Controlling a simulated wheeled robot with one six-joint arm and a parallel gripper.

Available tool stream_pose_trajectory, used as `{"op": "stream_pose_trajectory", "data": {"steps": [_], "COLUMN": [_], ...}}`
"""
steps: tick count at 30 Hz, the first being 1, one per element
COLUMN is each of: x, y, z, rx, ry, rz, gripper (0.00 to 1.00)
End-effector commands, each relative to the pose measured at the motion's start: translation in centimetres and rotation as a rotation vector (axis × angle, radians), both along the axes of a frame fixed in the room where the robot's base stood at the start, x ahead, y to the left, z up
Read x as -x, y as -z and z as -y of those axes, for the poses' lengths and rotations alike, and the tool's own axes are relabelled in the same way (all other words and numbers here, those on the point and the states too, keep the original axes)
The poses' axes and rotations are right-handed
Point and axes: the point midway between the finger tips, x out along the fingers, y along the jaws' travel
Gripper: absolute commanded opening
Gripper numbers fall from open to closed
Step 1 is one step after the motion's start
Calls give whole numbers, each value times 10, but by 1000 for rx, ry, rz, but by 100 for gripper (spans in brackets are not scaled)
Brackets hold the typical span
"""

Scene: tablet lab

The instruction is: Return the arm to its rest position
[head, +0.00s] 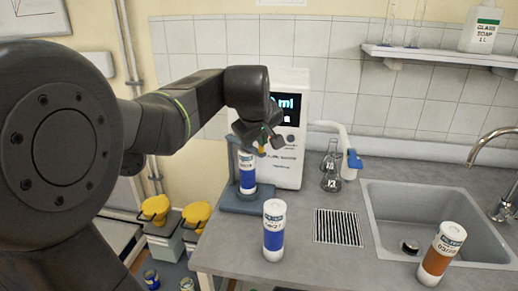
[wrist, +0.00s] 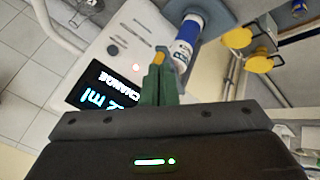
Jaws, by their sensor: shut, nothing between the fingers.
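My arm reaches in from the left in the head view. My gripper (head: 262,146) is shut and empty, in front of the white dispenser with a lit "ml" display (head: 291,118). In the wrist view the green fingers of my gripper (wrist: 158,65) are together, with an orange tip at their end. A blue and white bottle (head: 247,175) stands on the stand (head: 240,202) just below and left of the fingers. This bottle also shows in the wrist view (wrist: 184,48), close to the fingertips; whether they touch cannot be told.
A second blue bottle (head: 273,232) stands at the counter's front edge. An orange bottle (head: 440,254) stands by the sink (head: 385,200). Yellow-lidded bins (head: 155,210) stand at lower left.

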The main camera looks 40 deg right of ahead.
Motion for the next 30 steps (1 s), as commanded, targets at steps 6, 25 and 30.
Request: {"op": "stream_pose_trajectory", "data": {"steps": [6, 25, 30], "x": [11, -1, -20], "y": [-16, 3, 29], "z": [-4, 0, 8], "rx": [-1, -5, -6], "ry": [2, -2, -1], "rz": [1, -5, -5], "gripper": [0, 0, 0]}}
